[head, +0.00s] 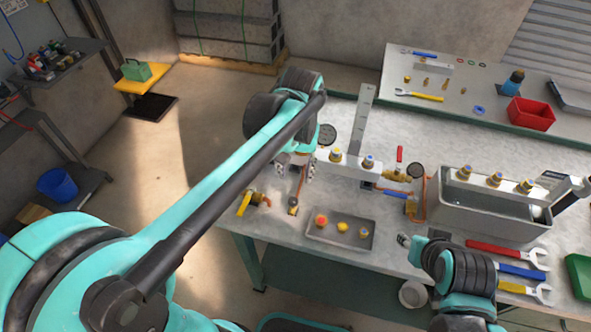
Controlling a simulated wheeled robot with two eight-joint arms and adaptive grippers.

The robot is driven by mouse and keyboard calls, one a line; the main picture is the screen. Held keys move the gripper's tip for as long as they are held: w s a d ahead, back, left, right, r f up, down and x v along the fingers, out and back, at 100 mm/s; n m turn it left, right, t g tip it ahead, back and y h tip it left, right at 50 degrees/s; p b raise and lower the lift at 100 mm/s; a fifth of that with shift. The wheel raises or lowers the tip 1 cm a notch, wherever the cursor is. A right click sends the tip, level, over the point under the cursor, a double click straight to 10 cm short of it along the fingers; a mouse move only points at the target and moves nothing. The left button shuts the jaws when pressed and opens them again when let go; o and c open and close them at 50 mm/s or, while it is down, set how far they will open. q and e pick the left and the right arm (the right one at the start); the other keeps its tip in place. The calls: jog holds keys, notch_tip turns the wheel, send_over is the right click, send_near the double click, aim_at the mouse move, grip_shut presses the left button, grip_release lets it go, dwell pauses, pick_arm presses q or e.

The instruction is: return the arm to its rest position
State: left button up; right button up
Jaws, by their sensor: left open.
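My left arm reaches in from the lower left, across the floor to the workbench (280,215). My left gripper (296,170) points down over the bench's left part, open, with its finger pads apart. Its wrist hides part of the bench behind it. I see nothing held between the fingers. My right arm's dark and teal wrist shows at the bench's front edge, lower right. Its fingers are mostly hidden, so I cannot tell their state.
Near the left gripper are a brass valve with yellow handle (254,201), a grey tray (322,235) with coloured caps, an upright metal bracket (362,130) and a row of fittings (352,160). A grey tank (480,215) and wrenches (508,252) lie right.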

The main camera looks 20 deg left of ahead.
dwell(0.3)
pick_arm(q)
jog(key=s+a+f+t, duration=0.3)
jog(key=s+a+t, duration=0.2)
jog(key=s, duration=0.5)
jog(key=shift+f+m+t+h, duration=0.15)
jog(key=shift+m+t+h, duration=0.2)
jog(key=shift+t, duration=0.75)
jog(key=shift+a, duration=0.1)
